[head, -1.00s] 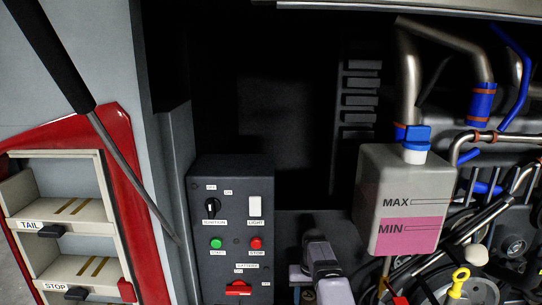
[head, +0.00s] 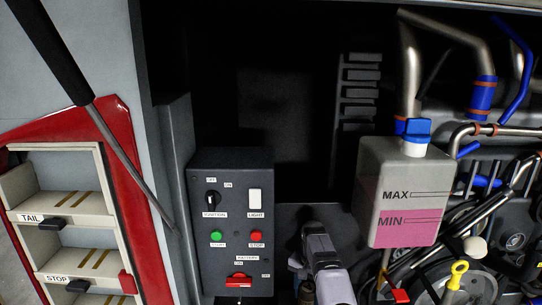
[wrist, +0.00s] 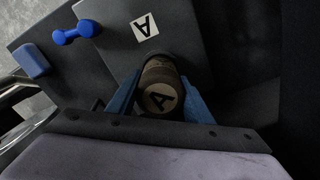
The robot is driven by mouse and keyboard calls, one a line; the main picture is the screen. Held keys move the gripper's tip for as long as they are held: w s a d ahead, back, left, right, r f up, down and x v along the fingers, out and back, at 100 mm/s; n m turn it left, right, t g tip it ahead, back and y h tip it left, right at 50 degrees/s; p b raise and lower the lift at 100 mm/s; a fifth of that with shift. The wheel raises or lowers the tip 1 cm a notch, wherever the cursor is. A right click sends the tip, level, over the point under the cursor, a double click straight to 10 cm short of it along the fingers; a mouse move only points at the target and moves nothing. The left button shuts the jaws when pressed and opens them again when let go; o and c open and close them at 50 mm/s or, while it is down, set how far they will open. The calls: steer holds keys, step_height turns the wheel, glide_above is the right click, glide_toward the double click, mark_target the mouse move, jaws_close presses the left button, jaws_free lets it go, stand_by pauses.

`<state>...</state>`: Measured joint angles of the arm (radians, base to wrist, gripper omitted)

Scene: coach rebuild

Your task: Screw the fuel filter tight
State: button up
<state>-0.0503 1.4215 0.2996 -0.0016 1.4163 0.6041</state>
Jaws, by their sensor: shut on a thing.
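In the head view my arm hides most of the gripper area.
A blue dumbbell-shaped part (wrist: 76,32) and a blue block (wrist: 32,61) lie left of the filter. In the head view, a switch panel (head: 232,208) stands left of my arm, and a coolant tank (head: 405,180) and engine pipes (head: 480,100) crowd the right.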

steer(key=m, duration=0.3)
steer(key=shift+w+r, duration=0.1)
steer(key=shift+r, duration=0.05)
steer(key=shift+m, duration=1.3)
jaws_close()
steer(key=m, duration=0.5)
steer(key=shift+r, duration=0.15)
steer(key=shift+m+b, duration=0.3)
steer(key=shift+b, duration=0.15)
steer(key=o, duration=1.5)
jaws_free()
steer(key=shift+c, duration=0.2)
steer(key=o, duration=0.4)
